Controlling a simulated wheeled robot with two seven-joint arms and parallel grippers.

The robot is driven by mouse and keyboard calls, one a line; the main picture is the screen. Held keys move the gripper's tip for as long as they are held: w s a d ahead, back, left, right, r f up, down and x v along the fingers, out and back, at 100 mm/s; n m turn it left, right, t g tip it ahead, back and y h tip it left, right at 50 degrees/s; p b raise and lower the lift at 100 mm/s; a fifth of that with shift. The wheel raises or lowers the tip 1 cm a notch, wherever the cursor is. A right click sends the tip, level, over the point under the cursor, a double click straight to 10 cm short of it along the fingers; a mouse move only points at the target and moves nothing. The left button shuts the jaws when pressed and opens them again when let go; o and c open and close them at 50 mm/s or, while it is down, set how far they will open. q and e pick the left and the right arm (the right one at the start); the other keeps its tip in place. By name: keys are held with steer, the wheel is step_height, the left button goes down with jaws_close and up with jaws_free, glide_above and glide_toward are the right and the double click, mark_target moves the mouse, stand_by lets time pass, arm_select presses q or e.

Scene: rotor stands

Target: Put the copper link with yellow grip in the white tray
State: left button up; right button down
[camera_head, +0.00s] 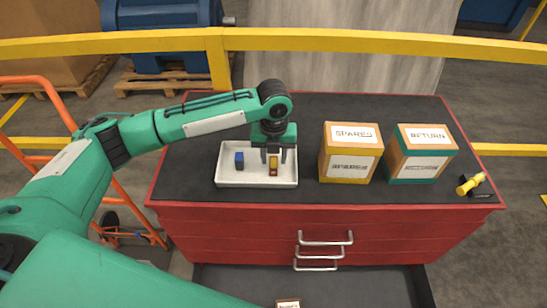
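The white tray (230,181) sits on the dark top of the red cabinet, left of the middle. The copper link with yellow grip (273,166) stands inside the tray on its right side, yellow part up and copper-brown part low. My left gripper (275,157) points down over the tray, with its two dark fingers on either side of the link. The fingers look apart, wider than the link, with gaps showing. A blue part (239,160) stands in the left half of the tray. My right gripper is not in view.
The SPARES box (351,153) and the RETURN box (420,154) stand right of the tray. A yellow-handled tool (470,184) lies near the right edge. A yellow rail (350,41) runs behind the cabinet. A drawer below is open, with a small labelled item (288,302).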

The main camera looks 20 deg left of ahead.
mark_target(274, 161)
arm_select(q)
step_height(274, 161, up, 11)
steer(key=b, duration=0.4)
steer(key=shift+r, duration=0.15)
